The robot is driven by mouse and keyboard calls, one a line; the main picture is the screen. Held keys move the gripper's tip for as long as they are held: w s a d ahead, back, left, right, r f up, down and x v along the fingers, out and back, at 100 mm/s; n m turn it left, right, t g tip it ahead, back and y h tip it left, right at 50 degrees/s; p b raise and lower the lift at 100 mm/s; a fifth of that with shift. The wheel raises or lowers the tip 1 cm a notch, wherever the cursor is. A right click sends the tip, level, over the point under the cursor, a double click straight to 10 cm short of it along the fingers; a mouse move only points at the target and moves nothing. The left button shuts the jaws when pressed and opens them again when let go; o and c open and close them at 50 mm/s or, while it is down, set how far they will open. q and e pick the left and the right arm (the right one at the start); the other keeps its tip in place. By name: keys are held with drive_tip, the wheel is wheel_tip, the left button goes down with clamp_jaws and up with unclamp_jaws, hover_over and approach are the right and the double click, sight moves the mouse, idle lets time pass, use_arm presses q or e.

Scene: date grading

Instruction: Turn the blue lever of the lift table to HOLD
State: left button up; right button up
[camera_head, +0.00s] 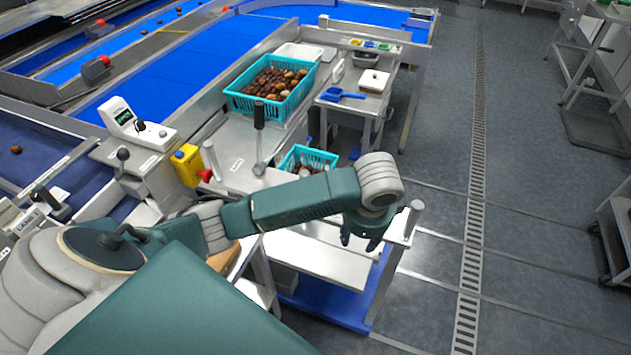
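The lift table (320,262) has a pale metal top and a blue base, and stands low in the middle of the head view. An upright metal post (411,220) stands at its right end. I cannot make out a blue lever or a HOLD mark; my arm and gripper cover part of the table. My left gripper (361,238) points down over the table's right part, just left of the post. Its fingers look apart, with nothing seen between them. I cannot tell whether it touches anything. My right gripper is not in view.
A teal crate of dates (234,103) stands on the bench behind, and a smaller teal crate (325,155) is just behind my forearm. A black-handled lever (259,118) rises from the bench. A blue scoop (342,94) lies farther back.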

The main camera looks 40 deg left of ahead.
use_arm(q)
drive_tip(key=w+a+r+m+g+y, duration=0.1)
drive_tip(key=w+a+r+y, duration=0.3)
drive_tip(key=a+r, duration=0.75)
drive_tip(key=shift+h, duration=0.3)
drive_tip(key=x, duration=0.3)
drive_tip(key=p+x, duration=0.1)
drive_tip(key=x, duration=0.3)
drive_tip(key=w+a+p+x, duration=0.1)
drive_tip(key=x, duration=0.2)
drive_tip(key=shift+a, duration=0.2)
drive_tip(key=shift+w+f, duration=0.1)
drive_tip(key=shift+f, duration=0.3)
clamp_jaws()
